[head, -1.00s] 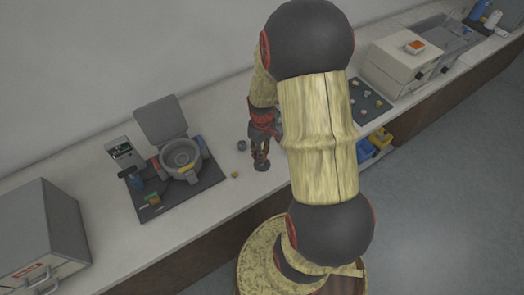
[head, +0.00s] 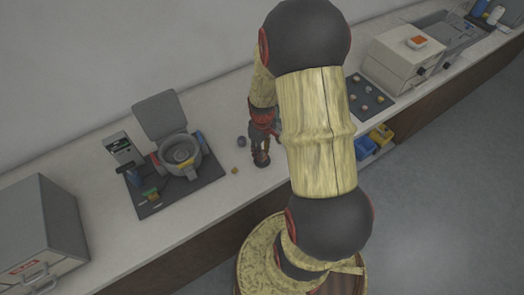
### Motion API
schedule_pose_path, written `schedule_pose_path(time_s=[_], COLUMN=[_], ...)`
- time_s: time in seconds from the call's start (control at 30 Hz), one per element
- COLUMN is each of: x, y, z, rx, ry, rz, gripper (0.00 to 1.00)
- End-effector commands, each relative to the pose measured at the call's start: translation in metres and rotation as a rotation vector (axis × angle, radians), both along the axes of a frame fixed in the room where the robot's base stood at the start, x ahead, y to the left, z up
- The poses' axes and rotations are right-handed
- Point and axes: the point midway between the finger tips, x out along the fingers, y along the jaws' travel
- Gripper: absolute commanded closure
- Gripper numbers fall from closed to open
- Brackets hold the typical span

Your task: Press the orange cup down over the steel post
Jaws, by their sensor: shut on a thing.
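My gripper (head: 261,155) points down just above the bench, right of the press. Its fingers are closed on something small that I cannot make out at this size. A dark round shape shows right at the fingertips, touching or just below them. I cannot pick out the orange cup or the steel post with certainty; the fingers may hide them.
The press (head: 181,149), with a raised grey lid, stands on a dark mat (head: 205,178) to the left. A grey cabinet (head: 38,225) is at far left. On the right are a dark tray (head: 386,100) of small pieces and a pale box (head: 402,66). Bare bench surrounds the gripper.

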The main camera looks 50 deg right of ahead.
Motion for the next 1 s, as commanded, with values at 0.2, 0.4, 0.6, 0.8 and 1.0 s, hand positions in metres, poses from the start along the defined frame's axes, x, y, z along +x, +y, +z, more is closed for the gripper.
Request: schedule_pose_path(time_s=[0.2, 0.4, 0.6, 0.8, 1.0], x=[0.000, 0.000, 0.000, 0.000, 0.000], y=[0.000, 0.000, 0.000, 0.000, 0.000], z=[0.000, -0.003, -0.005, -0.008, -0.011], rx=[0.000, 0.000, 0.000, 0.000, 0.000], ry=[0.000, 0.000, 0.000, 0.000, 0.000], rz=[0.000, 0.000, 0.000, 0.000, 0.000], gripper=[1.00, 1.00, 1.00, 1.00, 1.00])
